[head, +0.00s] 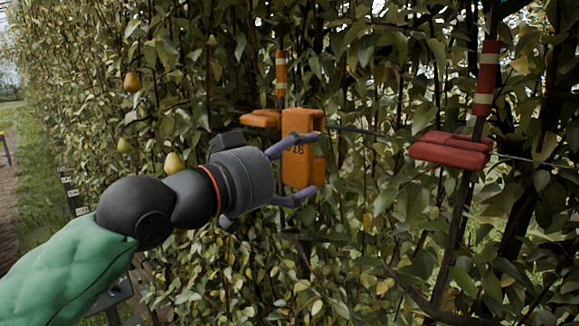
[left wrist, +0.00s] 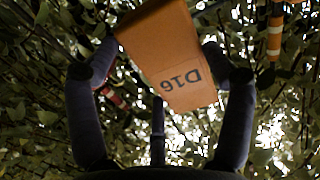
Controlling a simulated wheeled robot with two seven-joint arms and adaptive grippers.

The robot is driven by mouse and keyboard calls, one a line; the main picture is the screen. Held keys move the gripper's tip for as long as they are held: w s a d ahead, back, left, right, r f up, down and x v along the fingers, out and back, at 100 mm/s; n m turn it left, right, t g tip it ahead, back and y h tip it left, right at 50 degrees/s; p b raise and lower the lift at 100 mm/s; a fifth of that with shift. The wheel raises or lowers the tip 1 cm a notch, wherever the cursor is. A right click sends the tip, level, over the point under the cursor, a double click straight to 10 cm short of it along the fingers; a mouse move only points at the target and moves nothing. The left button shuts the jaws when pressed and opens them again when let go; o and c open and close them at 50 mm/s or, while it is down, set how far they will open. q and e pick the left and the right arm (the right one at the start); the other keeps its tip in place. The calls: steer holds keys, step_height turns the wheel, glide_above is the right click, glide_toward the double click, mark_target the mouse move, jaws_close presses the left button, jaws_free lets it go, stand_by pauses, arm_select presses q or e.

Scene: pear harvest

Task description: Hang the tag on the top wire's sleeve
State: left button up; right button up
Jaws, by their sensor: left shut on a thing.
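An orange tag (head: 316,172) marked with dark characters is between the fingers of my left gripper (head: 308,166), which is shut on it. In the left wrist view the tag (left wrist: 165,50) reads D16, upside down, between the two fingers (left wrist: 162,62). The tag hangs in the air in front of the foliage. Just behind and left of its top is an orange block-shaped piece (head: 258,118), below an orange-and-white banded post (head: 281,75). A thin wire (head: 355,131) runs right from behind the tag. Whether the tag touches the wire or orange piece I cannot tell. My right gripper is out of view.
A red block-shaped piece (head: 450,149) is on the wire at the right, by a red-and-white banded post (head: 487,78). Dense leaves and branches fill the background. Pears (head: 174,163) hang at the left. A grassy path (head: 35,190) lies at the far left.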

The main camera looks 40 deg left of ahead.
arm_select(q)
steer(key=shift+w+d+b, duration=0.15)
steer(key=shift+w+b, duration=0.2)
steer(key=shift+w, duration=1.85)
steer(key=w+f+b, duration=0.1)
steer(key=w+f, duration=0.1)
steer(key=w, duration=0.7)
steer(key=shift+w+d+f+b, duration=0.3)
steer(key=shift+w+d+f, duration=0.05)
steer(key=shift+d+f, duration=0.05)
steer(key=o, duration=1.1)
steer(key=shift+c, duration=0.2)
steer(key=shift+s, duration=0.1)
